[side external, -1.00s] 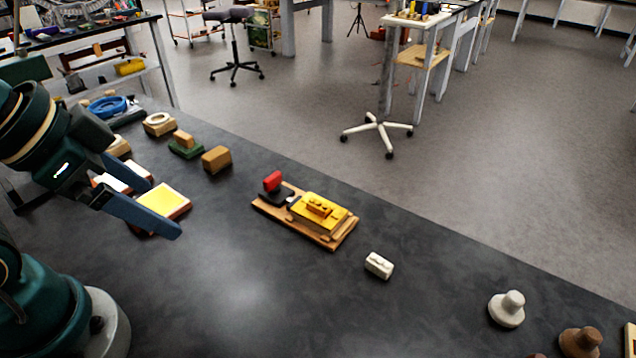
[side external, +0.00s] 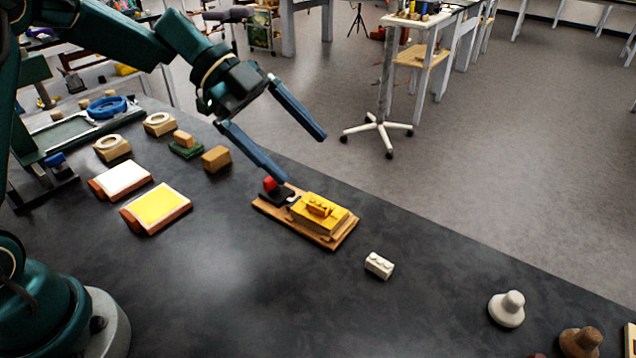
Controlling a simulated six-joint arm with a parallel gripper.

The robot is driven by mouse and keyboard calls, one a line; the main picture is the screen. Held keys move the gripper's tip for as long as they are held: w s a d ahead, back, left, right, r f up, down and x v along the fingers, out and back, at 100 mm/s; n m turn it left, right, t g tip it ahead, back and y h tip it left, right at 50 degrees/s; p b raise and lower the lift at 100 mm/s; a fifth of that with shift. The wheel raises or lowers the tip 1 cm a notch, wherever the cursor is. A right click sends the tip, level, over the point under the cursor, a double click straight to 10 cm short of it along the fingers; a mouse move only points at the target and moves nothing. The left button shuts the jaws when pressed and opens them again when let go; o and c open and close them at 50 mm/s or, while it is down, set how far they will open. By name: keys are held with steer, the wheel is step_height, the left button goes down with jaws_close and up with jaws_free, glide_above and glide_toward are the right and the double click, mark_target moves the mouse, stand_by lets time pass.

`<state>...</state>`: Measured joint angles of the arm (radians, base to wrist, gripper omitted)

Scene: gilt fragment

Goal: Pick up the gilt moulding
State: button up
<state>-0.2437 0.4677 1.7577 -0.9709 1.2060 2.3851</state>
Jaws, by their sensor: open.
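The gilt moulding (side external: 319,207) is a small golden, bumpy piece. It lies on top of a yellow block (side external: 332,222) on a wooden board (side external: 290,226) near the middle of the dark table. My gripper (side external: 303,159) is open and empty, its two blue fingers spread wide. In the picture it is above and a little left of the moulding, apart from it. One fingertip appears just over the red-topped black piece at the board's left end; the exact height is hard to tell.
A red-topped black piece (side external: 274,189) sits at the board's left end. A white moulded piece (side external: 379,265) lies to the right. A brown block (side external: 216,159) and yellow pad (side external: 157,207) lie left. The table's front middle is clear.

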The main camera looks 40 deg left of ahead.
steer(key=n+h, duration=0.1)
steer(key=h, duration=0.1)
glide_above(308, 202)
steer(key=a, duration=0.3)
steer(key=f, duration=0.7)
steer(key=shift+w+d, duration=0.1)
steer(key=shift+d, duration=0.15)
steer(key=shift+n, duration=0.9)
steer(key=f, duration=0.3)
steer(key=a+f, duration=0.1)
steer(key=f, duration=0.1)
steer(key=shift+s+a+f, duration=0.1)
steer(key=shift+s+f, duration=0.05)
steer(key=shift+s, duration=0.1)
steer(key=shift+x, duration=2.4)
steer(key=shift+c, duration=0.3)
steer(key=c, duration=1.2)
